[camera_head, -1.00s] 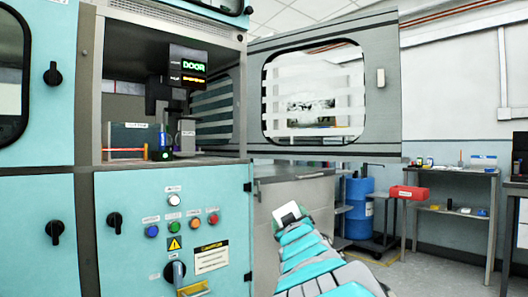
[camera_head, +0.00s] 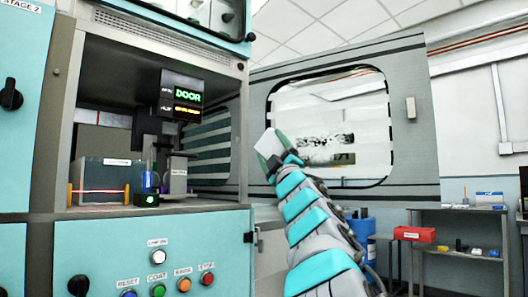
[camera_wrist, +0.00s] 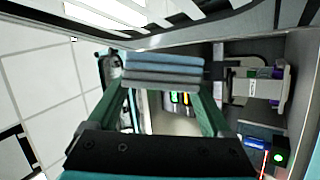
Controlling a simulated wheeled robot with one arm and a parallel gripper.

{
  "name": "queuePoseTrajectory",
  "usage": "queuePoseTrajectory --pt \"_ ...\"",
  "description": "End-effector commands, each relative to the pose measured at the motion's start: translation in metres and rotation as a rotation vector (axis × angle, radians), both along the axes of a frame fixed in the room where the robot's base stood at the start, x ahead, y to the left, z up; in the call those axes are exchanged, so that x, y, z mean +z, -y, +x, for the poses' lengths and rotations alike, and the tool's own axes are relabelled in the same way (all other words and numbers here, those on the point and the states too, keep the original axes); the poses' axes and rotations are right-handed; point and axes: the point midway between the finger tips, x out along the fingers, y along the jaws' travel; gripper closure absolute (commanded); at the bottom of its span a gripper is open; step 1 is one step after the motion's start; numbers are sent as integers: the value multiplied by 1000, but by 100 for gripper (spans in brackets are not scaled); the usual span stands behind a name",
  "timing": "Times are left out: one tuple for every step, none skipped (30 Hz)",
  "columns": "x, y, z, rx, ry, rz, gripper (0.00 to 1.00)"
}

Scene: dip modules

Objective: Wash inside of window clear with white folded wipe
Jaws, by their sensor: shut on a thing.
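The window (camera_head: 365,125) is set in a grey door that stands open to the right of the cabinet. Pale hazy bands cover parts of its pane, and dark speckled shapes show at its middle. My gripper (camera_head: 274,150) is at the window's lower left in the head view. It is shut on the white folded wipe (camera_head: 266,143). In the wrist view the wipe (camera_wrist: 163,70) looks blue-grey, in stacked layers between two green fingers. Whether the wipe touches the pane, I cannot tell.
The cabinet bay at the left holds a dark display (camera_head: 182,95) reading DOOR and a small device with a green light (camera_head: 147,199). A handle (camera_head: 411,107) sits on the door's right side. A shelf with a red box (camera_head: 415,234) stands at lower right.

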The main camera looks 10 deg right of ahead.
Motion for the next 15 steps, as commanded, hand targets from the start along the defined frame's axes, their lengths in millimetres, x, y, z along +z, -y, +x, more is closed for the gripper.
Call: queuePoseTrajectory --pt "1 1 0 0 4 -3 69" --pt "1 1 1 0 5 -3 69" --pt "1 2 2 0 6 -4 69" --pt "1 2 3 0 6 -4 69" --pt "1 3 3 1 6 -3 69" --pt "1 4 5 0 4 -3 69" --pt "1 6 7 0 4 -3 69" --pt "1 7 9 0 4 -3 69" --pt "1 9 11 0 4 -2 69" --pt "1 10 13 1 3 -2 69" --pt "1 12 15 0 4 -2 69" --pt "1 15 18 0 4 -2 69" --pt "2 16 20 0 4 -3 69" --pt "2 18 22 0 4 -3 69" --pt "3 20 25 0 6 -4 69"
